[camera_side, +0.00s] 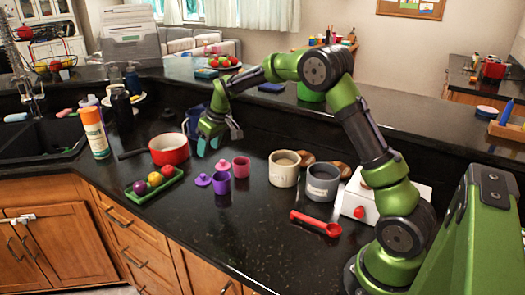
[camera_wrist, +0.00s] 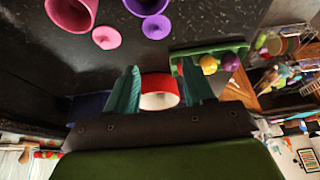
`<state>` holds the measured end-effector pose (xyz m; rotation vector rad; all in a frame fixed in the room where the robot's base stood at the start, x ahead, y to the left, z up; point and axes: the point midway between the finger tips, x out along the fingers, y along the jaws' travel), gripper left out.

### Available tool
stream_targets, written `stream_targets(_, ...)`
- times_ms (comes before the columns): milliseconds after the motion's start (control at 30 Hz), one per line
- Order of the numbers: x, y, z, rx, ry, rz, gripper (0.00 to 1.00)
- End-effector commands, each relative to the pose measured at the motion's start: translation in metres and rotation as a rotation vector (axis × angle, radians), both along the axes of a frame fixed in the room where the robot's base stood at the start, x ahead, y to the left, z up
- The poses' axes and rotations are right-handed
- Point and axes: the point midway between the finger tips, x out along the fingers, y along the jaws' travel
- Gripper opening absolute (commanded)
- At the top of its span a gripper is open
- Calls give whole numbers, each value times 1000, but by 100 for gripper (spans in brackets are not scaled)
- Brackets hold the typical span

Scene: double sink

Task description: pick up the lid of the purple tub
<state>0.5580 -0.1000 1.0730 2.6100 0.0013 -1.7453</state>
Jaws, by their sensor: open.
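The purple tub (camera_side: 222,183) stands upright on the dark counter. Its purple lid (camera_side: 203,180) lies beside it, to its left, with a small knob on top. In the wrist view the purple lid (camera_wrist: 156,27) is near the top centre, by the partly cut-off purple tub (camera_wrist: 146,5). My gripper (camera_side: 209,146) is above the counter, behind and above the lid, with nothing held. In the wrist view its teal fingers (camera_wrist: 160,68) are apart, and the lid is beyond their tips.
A pink tub (camera_side: 241,167) and pink lid (camera_side: 221,164) are close by. A red pan (camera_side: 169,149) and green tray (camera_side: 152,184) with several coloured balls lie left. Two mugs (camera_side: 284,169) (camera_side: 322,182) and a red scoop (camera_side: 315,223) are right. The counter in front is clear.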

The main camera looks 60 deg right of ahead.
Motion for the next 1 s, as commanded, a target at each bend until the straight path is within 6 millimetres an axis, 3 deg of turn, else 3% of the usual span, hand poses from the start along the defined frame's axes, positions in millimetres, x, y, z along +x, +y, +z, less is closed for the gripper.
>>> stream_targets(100,10,0,-27,1,4,1,53)
stream_targets(300,24,0,-61,1,2,-1,53)
stream_targets(567,31,-1,-78,2,0,-1,53)
stream_targets(833,43,-4,-115,2,1,-1,53)
stream_targets(1000,47,-5,-122,1,-2,-2,53)
